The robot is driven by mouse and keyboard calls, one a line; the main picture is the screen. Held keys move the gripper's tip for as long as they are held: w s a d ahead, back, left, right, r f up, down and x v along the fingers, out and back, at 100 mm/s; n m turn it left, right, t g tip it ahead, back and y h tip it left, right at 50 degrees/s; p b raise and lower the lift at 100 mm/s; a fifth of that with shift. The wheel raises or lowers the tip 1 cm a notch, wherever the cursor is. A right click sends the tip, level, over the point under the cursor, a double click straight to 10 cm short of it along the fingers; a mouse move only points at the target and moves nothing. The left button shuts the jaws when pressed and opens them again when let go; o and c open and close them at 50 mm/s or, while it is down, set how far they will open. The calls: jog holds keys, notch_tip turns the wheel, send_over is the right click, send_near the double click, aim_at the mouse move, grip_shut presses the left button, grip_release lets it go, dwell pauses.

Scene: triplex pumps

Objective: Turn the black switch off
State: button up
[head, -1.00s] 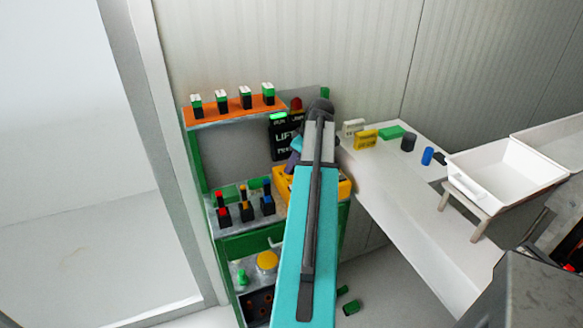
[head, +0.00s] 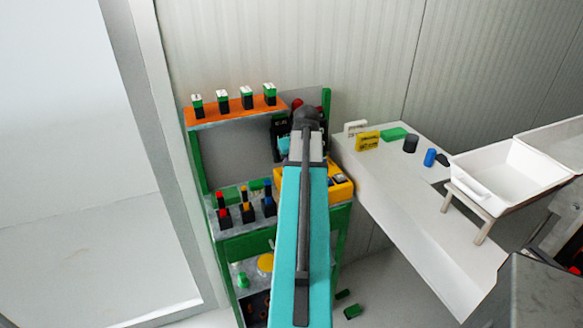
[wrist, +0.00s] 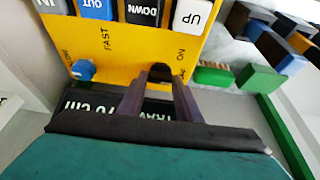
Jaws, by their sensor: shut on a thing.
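The black switch (wrist: 162,72) sits on the yellow control panel (wrist: 120,45) in the wrist view, close to an "ON" label. My gripper (wrist: 161,82) has one dark purple finger on each side of the switch and is shut on it. A blue knob (wrist: 83,70) stands on the same panel to the left. In the head view the yellow panel (head: 341,188) shows to the right of my arm, which hides the switch and my fingers.
Push buttons marked OUT (wrist: 95,8), DOWN (wrist: 143,11) and UP (wrist: 192,15) line the panel. A black sign with white letters (wrist: 95,102) lies just below. In the head view, several switches (head: 246,212) stand left of my arm, and a white table (head: 400,190) is at right.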

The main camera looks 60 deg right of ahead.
dwell(0.5)
jog(key=o, duration=0.8)
jog(key=shift+a, duration=0.1)
jog(key=shift+c, duration=0.2)
jog(key=shift+r, duration=0.15)
jog(key=b+v, duration=0.3)
jog(key=v, duration=1)
jog(key=shift+a+r, duration=0.15)
jog(key=shift+r, duration=0.1)
jog(key=shift+s, duration=0.1)
